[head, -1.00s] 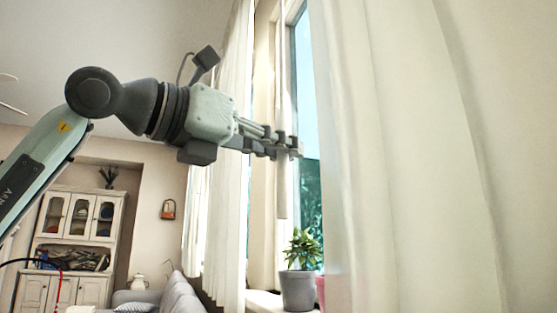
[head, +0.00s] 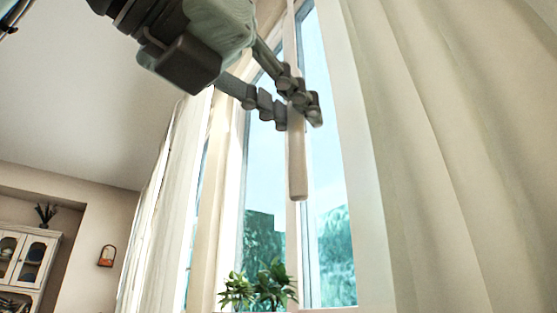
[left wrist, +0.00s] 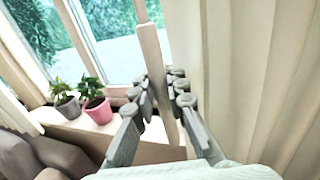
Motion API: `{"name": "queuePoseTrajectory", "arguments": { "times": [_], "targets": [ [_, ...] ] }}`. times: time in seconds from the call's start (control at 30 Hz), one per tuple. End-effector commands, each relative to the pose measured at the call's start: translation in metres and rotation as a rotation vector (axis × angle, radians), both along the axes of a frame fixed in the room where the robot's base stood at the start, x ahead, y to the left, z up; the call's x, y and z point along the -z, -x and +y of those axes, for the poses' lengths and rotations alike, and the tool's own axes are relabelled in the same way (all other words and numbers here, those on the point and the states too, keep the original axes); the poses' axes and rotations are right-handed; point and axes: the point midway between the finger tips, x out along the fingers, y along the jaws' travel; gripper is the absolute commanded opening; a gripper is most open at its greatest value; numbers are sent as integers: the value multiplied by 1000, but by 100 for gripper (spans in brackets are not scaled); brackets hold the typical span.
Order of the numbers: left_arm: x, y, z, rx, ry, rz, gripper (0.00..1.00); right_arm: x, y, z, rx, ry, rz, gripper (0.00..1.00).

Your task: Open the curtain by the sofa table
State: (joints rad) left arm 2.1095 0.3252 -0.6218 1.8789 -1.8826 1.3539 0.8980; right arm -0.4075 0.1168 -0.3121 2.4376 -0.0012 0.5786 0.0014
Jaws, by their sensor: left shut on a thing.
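A pale flat wand (head: 297,165) hangs in front of the window in the head view. My left gripper (head: 296,108) comes in from the top left and is shut on the wand above its lower end. In the left wrist view the same wand (left wrist: 152,58) runs between the fingers of my left gripper (left wrist: 163,92). A cream curtain (head: 450,150) fills the right side of the head view, and another cream curtain (head: 168,200) hangs at the left of the window. My right gripper is out of view.
The tall window (head: 330,190) shows bare glass between the curtains. Potted plants stand on the sill, one in a grey pot (left wrist: 68,107) and one in a pink pot (left wrist: 98,110). A white cabinet (head: 25,265) stands at the far left.

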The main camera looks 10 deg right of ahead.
Motion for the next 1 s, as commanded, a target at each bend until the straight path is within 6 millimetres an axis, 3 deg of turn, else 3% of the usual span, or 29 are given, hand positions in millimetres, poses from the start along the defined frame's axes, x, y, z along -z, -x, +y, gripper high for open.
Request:
{"name": "queuePoseTrajectory", "arguments": {
  "times": [0.4, 0.43, 0.6, 1.0],
  "targets": [
    [0, 4, -1, 0, -2, 3, 0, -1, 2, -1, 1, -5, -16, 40],
    [0, 4, -1, 0, -2, 3, 13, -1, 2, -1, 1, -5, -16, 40],
    [0, 3, -1, 0, -1, 2, 35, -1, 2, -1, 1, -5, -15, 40],
    [0, 7, 5, 0, 0, 0, 35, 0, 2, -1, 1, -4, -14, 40]
  ]
}}
